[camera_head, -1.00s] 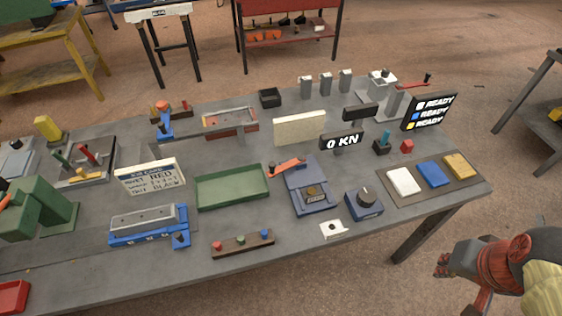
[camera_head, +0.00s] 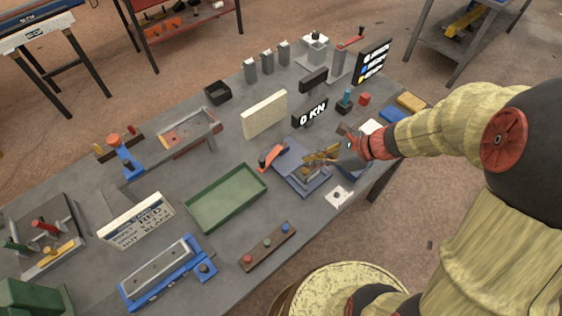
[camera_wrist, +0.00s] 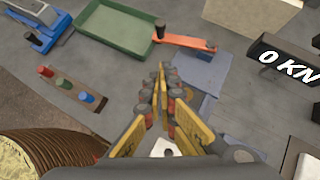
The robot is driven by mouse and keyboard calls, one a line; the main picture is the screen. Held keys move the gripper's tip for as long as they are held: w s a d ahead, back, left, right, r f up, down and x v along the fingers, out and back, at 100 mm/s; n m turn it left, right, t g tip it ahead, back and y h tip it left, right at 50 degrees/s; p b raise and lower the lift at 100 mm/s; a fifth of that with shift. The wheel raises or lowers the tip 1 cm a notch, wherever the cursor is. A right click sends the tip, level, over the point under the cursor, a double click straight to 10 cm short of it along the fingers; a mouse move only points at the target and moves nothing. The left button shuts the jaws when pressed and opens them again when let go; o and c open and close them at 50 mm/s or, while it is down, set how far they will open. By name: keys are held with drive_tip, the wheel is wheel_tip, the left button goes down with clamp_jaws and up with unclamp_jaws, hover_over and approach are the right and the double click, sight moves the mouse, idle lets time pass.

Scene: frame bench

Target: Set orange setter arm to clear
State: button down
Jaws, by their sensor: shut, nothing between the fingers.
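The orange setter arm (camera_head: 271,157) lies at the left edge of a blue device (camera_head: 292,172) on the bench. In the wrist view the orange arm (camera_wrist: 188,42) stretches from beside the green tray across the device's far end, with a dark knob at its left end. My gripper (camera_head: 308,157) is shut and empty above the blue device, to the right of the orange arm and apart from it. In the wrist view the fingertips (camera_wrist: 161,68) point toward the arm. My fingers partly hide the device's round centre part.
A green tray (camera_head: 226,198) stands left of the device. A cream block (camera_head: 264,115) and a "0 KN" display (camera_head: 313,113) stand behind it. A button bar (camera_head: 267,246) and a white plate (camera_head: 339,195) lie in front.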

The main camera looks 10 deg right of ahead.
drive_tip(key=a+r+b+x, duration=0.2)
drive_tip(key=b+x, duration=0.1)
drive_tip(key=x, duration=0.9)
drive_tip(key=shift+w+a, duration=0.25)
drive_tip(key=shift+w, duration=0.15)
drive_tip(key=shift+f, duration=0.15)
